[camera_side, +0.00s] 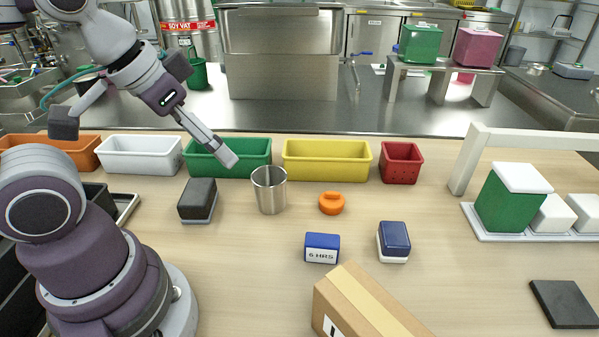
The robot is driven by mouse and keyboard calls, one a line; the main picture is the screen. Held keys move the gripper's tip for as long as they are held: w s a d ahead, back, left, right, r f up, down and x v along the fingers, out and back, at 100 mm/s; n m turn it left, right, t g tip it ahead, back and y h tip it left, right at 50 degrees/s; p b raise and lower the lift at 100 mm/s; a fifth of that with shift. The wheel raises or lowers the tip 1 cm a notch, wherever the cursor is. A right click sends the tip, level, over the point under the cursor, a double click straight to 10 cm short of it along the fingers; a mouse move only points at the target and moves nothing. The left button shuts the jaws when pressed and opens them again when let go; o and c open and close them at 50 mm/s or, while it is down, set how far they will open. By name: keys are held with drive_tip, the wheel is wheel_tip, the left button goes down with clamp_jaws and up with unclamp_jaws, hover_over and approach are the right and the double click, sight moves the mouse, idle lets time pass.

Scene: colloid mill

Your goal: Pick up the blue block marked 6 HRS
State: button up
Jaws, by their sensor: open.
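The blue block marked 6 HRS (322,247) lies on the wooden table, with a white label on its front face. My gripper (229,158) hangs above the table, up and to the left of the block, in front of the green bin and close to the steel cup in the picture. It is open and I see nothing held in it. The block is well apart from it and fully in view.
A steel cup (269,190) and an orange knob-like piece (331,203) stand behind the block. A blue-and-white block (394,241) is at its right, a cardboard box (362,306) in front. A black-and-grey block (198,200) is left. Bins line the back, including a yellow bin (327,162).

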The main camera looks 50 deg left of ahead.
drive_tip(key=m+g, duration=0.6)
drive_tip(key=m, duration=0.4)
hover_over(322, 239)
drive_tip(key=f, duration=0.6)
drive_tip(key=w+f, duration=0.1)
drive_tip(key=f, duration=0.3)
drive_tip(key=shift+a+f, duration=0.1)
drive_tip(key=f, duration=0.7)
drive_tip(key=s+f, duration=0.1)
drive_tip(key=f, duration=0.2)
drive_tip(key=shift+f, duration=0.25)
clamp_jaws()
